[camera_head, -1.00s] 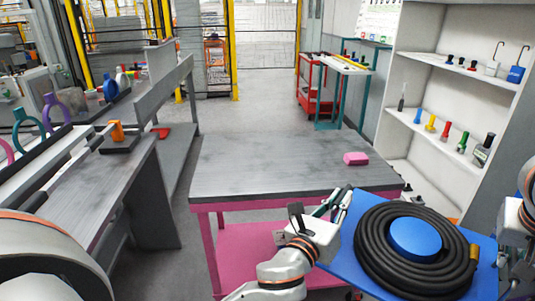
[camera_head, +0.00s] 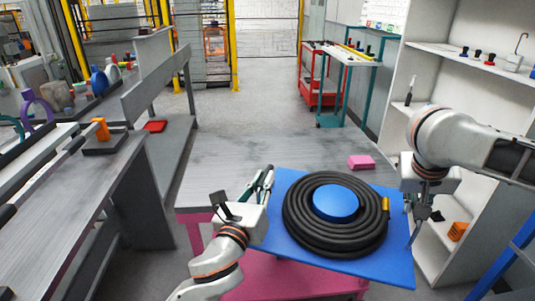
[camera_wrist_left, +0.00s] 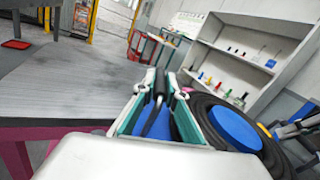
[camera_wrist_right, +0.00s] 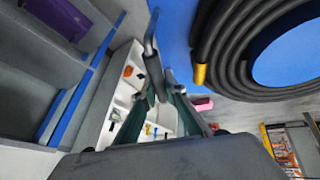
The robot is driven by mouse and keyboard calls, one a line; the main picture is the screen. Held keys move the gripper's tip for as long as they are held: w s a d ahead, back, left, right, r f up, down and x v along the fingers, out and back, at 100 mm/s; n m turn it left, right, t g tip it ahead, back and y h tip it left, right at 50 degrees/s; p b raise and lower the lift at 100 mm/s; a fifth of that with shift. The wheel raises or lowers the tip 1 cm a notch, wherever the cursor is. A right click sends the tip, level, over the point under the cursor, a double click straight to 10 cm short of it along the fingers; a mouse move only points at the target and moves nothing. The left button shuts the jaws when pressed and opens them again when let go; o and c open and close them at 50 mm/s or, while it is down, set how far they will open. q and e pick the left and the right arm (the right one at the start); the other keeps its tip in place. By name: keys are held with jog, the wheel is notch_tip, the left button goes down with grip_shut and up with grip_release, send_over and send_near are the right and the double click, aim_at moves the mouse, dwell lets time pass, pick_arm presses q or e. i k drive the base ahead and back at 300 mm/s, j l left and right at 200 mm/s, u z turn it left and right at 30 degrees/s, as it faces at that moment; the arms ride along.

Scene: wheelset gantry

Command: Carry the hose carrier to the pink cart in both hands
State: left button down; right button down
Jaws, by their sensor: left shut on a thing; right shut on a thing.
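The hose carrier is a blue board (camera_head: 390,265) with a coiled black hose (camera_head: 300,235) around a blue hub (camera_head: 335,203). The hose has a yellow end. My left gripper (camera_head: 265,183) is shut on the carrier's left side; the left wrist view shows its fingers (camera_wrist_left: 158,100) around a dark handle.
A pink block (camera_head: 361,162) lies on the cart top just beyond the carrier. A white shelf (camera_head: 440,110) stands close on the right, by my right arm. A grey bench (camera_head: 75,175) is on the left. The cart top's left and far parts are clear.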

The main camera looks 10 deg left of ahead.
aim_at(249, 162)
jog(key=i+u, duration=0.4)
jog(key=i, duration=0.15)
jog(key=i+u, duration=0.4)
jog(key=i, duration=0.2)
